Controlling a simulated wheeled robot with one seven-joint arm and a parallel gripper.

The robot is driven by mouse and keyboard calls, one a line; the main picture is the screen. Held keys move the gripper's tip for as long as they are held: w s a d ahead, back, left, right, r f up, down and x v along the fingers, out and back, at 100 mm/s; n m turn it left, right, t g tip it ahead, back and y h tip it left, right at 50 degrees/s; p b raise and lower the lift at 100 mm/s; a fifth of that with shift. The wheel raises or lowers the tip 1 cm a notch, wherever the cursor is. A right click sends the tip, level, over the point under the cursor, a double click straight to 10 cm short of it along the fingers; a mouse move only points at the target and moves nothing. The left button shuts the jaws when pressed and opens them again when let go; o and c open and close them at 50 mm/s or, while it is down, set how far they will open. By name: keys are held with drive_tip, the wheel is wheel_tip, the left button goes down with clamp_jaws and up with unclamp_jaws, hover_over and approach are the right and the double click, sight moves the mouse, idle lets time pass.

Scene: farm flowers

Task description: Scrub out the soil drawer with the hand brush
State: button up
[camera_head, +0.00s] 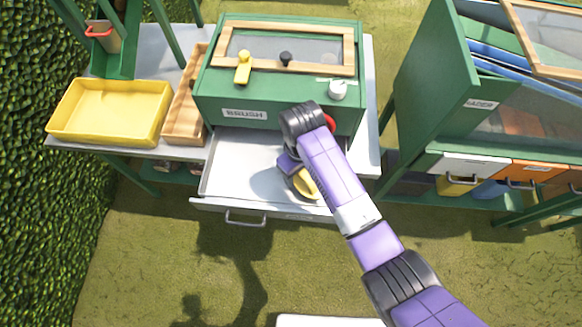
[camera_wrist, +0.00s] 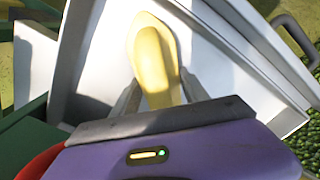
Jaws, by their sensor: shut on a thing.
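The soil drawer (camera_head: 238,165) is a light grey metal drawer pulled out from under a green cabinet, and its visible floor looks bare. Its wall also shows in the wrist view (camera_wrist: 82,50). The hand brush (camera_wrist: 152,58) has a yellow body and lies between my gripper's fingers. My gripper (camera_wrist: 155,90) is shut on it, over the drawer. In the head view the brush (camera_head: 305,184) shows at the drawer's right side, partly covered by my purple arm. Its bristles are hidden, so I cannot tell whether they touch the drawer floor.
The green cabinet (camera_head: 290,100) stands right behind the drawer. A yellow tray (camera_head: 110,110) and a narrow wooden tray (camera_head: 185,105) lie left of it. A second green cabinet (camera_head: 430,90) with small drawers stands at the right. Grass lies open in front.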

drive_tip(key=shift+w+d+r+p, duration=0.3)
drive_tip(key=shift+w+d, duration=0.15)
drive_tip(key=shift+d, duration=0.2)
drive_tip(key=shift+f, duration=0.15)
drive_tip(key=shift+w+a, duration=0.1)
drive_tip(key=shift+a, duration=0.4)
drive_tip(key=shift+a+b, duration=0.45)
drive_tip(key=shift+a, duration=0.9)
drive_tip(key=shift+a+f, duration=0.15)
drive_tip(key=shift+a, duration=0.1)
drive_tip(key=shift+c, duration=0.6)
